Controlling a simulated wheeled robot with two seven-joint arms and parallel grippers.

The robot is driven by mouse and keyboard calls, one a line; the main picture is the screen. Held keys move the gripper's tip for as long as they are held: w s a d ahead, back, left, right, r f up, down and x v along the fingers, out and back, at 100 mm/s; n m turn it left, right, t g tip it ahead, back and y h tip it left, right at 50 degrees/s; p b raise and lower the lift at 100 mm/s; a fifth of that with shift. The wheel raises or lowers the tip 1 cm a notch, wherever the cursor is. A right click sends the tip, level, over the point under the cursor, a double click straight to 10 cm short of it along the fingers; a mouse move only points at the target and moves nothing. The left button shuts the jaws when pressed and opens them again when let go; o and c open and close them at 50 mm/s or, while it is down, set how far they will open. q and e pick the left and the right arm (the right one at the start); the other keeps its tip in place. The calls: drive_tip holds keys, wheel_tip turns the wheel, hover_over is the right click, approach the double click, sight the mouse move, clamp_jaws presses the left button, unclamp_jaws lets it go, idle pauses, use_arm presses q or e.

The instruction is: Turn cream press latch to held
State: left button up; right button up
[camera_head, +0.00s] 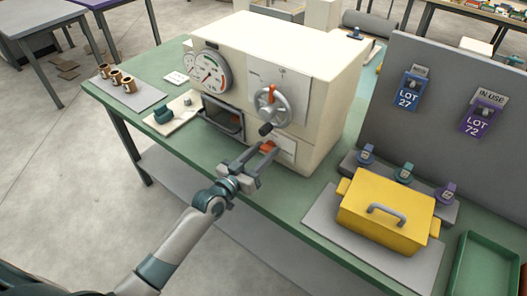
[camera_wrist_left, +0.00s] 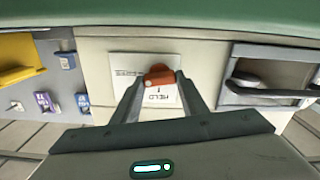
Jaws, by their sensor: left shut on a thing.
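The cream press (camera_head: 310,55) stands on the green bench. Its orange-red latch (camera_head: 267,146) is low on the front, on a white label plate (camera_head: 285,152). My left gripper (camera_head: 260,156) is at the latch, shut on it. In the left wrist view the latch (camera_wrist_left: 158,75) sits between the two fingertips (camera_wrist_left: 157,82). That view shows the word HELD upside down on the plate, beside the latch; smaller lettering to the left is unreadable. The fingers partly hide the plate in the head view. My right gripper is out of view.
A handwheel (camera_head: 271,105) with a dark knob is just above the latch. A drawer-like opening with a handle (camera_head: 222,122) is to its left. A yellow lidded box (camera_head: 386,217) stands on a grey mat to the right. The bench front edge is clear.

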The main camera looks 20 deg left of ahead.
use_arm(q)
drive_tip(key=n, duration=0.3)
drive_tip(key=shift+n, duration=0.3)
drive_tip(key=n, duration=0.3)
drive_tip(key=shift+a+n+p, duration=0.1)
drive_tip(key=shift+n+p, duration=0.2)
drive_tip(key=shift+p, duration=0.05)
drive_tip(key=n, duration=0.5)
drive_tip(key=shift+w+f, duration=0.1)
drive_tip(key=shift+f, duration=0.05)
drive_tip(key=shift+n, duration=1.8)
drive_tip(key=shift+f, duration=0.1)
drive_tip(key=o, duration=1)
drive_tip(key=shift+o, duration=0.2)
drive_tip(key=shift+a, duration=0.1)
